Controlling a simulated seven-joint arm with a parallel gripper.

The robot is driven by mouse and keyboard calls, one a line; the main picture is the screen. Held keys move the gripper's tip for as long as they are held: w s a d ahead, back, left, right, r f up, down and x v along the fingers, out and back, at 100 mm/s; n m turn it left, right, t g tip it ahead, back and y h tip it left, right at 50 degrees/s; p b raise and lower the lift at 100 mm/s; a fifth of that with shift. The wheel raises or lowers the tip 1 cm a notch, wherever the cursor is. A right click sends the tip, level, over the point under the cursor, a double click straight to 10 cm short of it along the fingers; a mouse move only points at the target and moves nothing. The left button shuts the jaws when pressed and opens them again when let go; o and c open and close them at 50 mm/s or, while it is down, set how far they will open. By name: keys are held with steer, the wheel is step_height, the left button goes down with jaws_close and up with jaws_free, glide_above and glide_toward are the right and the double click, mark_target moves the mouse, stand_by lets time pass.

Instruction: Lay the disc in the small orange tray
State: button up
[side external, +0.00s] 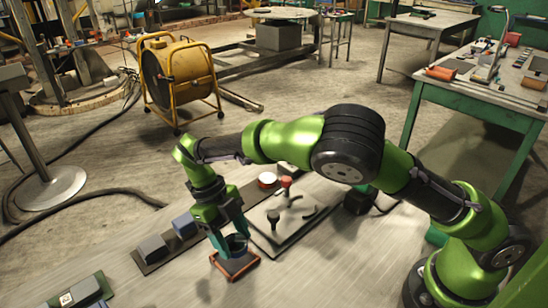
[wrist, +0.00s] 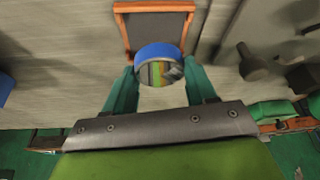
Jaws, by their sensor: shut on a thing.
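The disc (wrist: 160,66) has a blue rim and a shiny, mirror-like face in the wrist view. My gripper (wrist: 159,80) is shut on it, with a teal finger on each side. The small orange tray (wrist: 125,35) has a thin orange rim and a dark floor, and lies just beyond the disc in that view. In the side view the tray (side external: 222,271) sits on the bench, and my gripper (side external: 234,244) is low over its back part. The disc (side external: 237,243) looks dark there, partly hidden by the fingers. I cannot tell whether it touches the tray.
Blue-grey blocks (side external: 183,225) stand on a dark strip left of the tray. A flat plate (side external: 285,225) with dark upright pieces lies to the right. Bare bench lies in front of the tray.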

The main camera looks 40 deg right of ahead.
mark_target(227, 239)
steer(key=shift+w+a+f, duration=0.1)
steer(key=shift+w+f, duration=0.1)
steer(key=shift+f, duration=1.55)
steer(key=shift+f, duration=0.15)
steer(key=o, duration=1.4)
steer(key=shift+c, duration=0.2)
